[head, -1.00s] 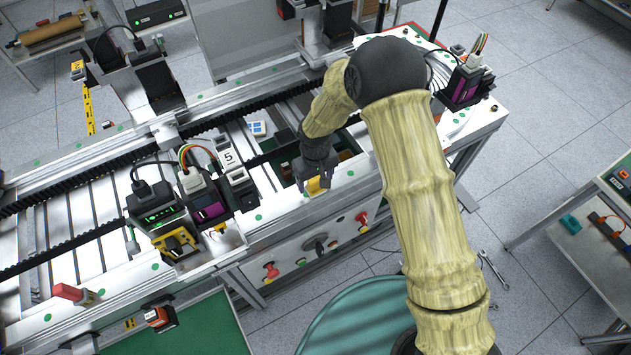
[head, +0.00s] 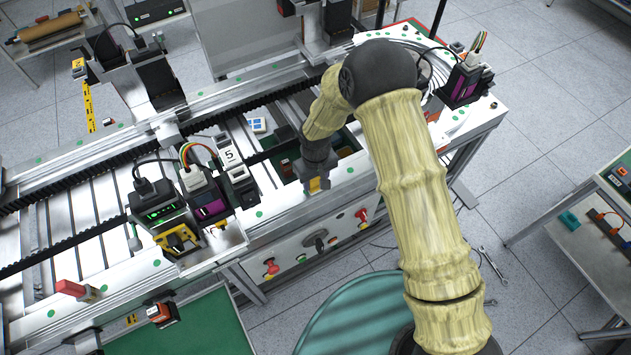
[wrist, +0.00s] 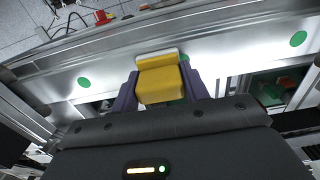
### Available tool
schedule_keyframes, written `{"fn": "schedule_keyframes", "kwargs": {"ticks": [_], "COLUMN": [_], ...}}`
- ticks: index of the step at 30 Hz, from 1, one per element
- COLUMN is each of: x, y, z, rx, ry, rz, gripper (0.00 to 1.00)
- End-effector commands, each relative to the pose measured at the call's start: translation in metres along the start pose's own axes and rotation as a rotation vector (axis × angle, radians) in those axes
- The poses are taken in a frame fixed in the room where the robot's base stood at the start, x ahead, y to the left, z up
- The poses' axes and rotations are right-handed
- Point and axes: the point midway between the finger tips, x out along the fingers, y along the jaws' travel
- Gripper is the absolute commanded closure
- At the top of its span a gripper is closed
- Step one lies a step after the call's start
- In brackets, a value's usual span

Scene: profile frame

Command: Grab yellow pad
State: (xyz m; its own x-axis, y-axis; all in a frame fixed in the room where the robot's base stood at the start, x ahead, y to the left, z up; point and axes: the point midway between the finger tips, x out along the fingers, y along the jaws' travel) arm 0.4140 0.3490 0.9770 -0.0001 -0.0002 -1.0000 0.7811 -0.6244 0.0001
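The yellow pad (wrist: 160,80) is a small yellow block with a pale far edge. In the wrist view it lies between the two purple fingers of my gripper (wrist: 162,90), one finger on each side. The fingers look very close to its sides, but I cannot tell whether they press on it. In the head view my gripper (head: 318,186) points down at the front edge of the machine frame. A bit of the yellow pad (head: 315,184) shows between its fingers; the rest is hidden by the gripper.
An open recess (head: 345,150) in the frame lies behind my gripper. A white module marked 5 (head: 229,155) and a black box with green lights (head: 160,213) stand to the left. A red knob (head: 362,215) and other controls are on the front panel below.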

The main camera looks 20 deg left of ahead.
Motion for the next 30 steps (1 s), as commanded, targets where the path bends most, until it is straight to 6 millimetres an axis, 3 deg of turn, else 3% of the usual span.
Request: {"fn": "schedule_keyframes", "kwargs": {"ticks": [8, 14, 30], "x": [-0.001, -0.012, -0.094], "y": [0.000, 0.000, 0.000], "z": [0.000, -0.001, -0.001], "rx": [0.000, 0.001, 0.001], "ry": [0.001, 0.002, 0.004], "rz": [0.000, 0.000, 0.001], "gripper": [0.79, 0.79, 0.79]}}
